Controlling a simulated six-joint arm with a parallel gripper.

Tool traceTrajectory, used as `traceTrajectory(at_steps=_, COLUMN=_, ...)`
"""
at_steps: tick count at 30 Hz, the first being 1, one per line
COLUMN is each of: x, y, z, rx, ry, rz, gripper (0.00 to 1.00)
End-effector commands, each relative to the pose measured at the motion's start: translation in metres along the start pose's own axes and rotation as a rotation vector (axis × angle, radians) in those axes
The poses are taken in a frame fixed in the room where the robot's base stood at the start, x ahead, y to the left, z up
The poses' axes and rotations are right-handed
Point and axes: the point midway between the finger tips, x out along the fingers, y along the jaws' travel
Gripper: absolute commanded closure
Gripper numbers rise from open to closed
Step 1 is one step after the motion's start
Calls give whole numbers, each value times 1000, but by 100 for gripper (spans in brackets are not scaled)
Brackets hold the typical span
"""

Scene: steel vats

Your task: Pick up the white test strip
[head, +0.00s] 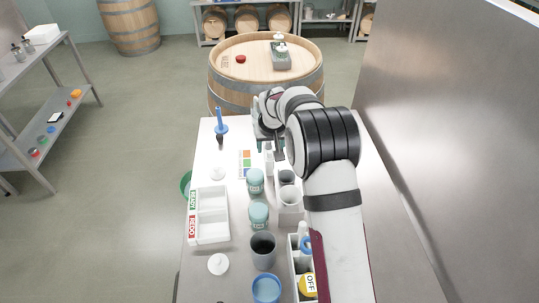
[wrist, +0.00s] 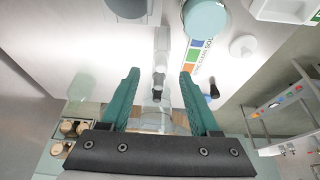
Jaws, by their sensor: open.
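My gripper (wrist: 159,76) has two teal fingers, spread open on either side of a narrow pale grey piece (wrist: 162,45) with a dark lower part. The fingers look apart from it. I cannot tell whether this piece is the white test strip or its holder. In the head view my gripper (head: 272,146) is over the far part of the bench, partly hidden by my arm. A pale upright piece (head: 269,161) shows just below it. A colour chart card (head: 247,163) lies to its left; it also shows in the wrist view (wrist: 198,55).
Teal-lidded jars (head: 255,180), a dark grey cup (head: 263,250) and a white two-part tray (head: 209,215) stand on the bench (head: 205,150). A blue-handled tool (head: 220,120) stands at the far left. A barrel (head: 267,65) is beyond; a steel wall is at right.

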Motion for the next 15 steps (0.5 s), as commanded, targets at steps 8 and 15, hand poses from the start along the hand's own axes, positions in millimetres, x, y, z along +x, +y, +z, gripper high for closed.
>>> traceTrajectory(at_steps=8, x=33, y=-2, z=-1, rx=0, ry=1, rz=-1, gripper=37)
traceTrajectory(at_steps=15, x=33, y=-2, z=-1, rx=0, ry=1, rz=-1, gripper=55)
